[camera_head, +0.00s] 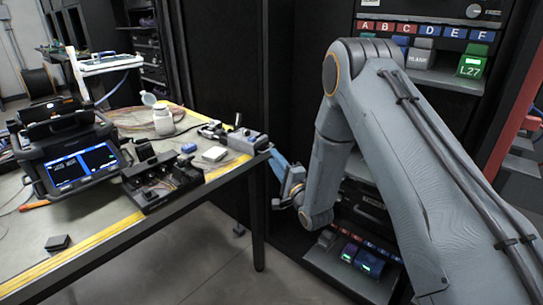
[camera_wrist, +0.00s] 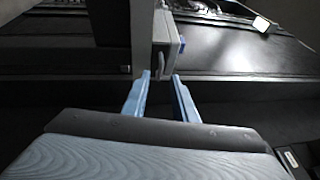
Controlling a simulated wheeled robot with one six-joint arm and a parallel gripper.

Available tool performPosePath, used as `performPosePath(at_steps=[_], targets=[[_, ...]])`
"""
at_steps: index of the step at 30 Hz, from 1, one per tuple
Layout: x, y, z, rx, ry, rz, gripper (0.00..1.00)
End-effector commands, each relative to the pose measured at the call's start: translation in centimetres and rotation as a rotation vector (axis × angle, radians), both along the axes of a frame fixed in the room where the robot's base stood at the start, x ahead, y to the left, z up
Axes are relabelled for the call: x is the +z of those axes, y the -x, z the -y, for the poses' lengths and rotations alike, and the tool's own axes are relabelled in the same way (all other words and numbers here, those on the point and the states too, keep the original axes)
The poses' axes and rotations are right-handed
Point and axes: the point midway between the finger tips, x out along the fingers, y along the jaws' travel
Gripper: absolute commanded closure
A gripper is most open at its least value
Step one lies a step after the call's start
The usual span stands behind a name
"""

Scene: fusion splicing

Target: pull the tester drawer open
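A small grey box-shaped tester (camera_head: 247,140) sits at the right end of the table in the head view. In the wrist view a grey box (camera_wrist: 168,40), which looks like the same tester, has a small upright blue-grey handle (camera_wrist: 161,63) on its near face. My gripper (camera_wrist: 160,76) has two blue fingers spread apart, with the handle around the gap between their tips. I cannot tell whether they touch it. In the head view my gripper (camera_head: 275,155) is just off the table's right end, beside the tester. The drawer itself is not clearly visible.
The table (camera_head: 98,243) holds a splicer with a lit screen (camera_head: 82,168), a black open tray (camera_head: 160,184), a white jar (camera_head: 163,120) and a white block (camera_head: 214,154). A dark rack with labelled slots (camera_head: 425,30) stands behind my arm. Floor is clear right of the table leg.

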Motion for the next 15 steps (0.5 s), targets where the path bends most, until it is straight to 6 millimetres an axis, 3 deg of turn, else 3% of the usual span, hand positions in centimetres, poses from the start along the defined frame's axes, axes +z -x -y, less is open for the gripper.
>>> performPosePath(at_steps=[6,15], targets=[[0.4,-2.2,-1.2,0.0,0.002,0.0,0.74],[0.5,-2.8,-1.6,0.0,0.002,0.0,0.74]])
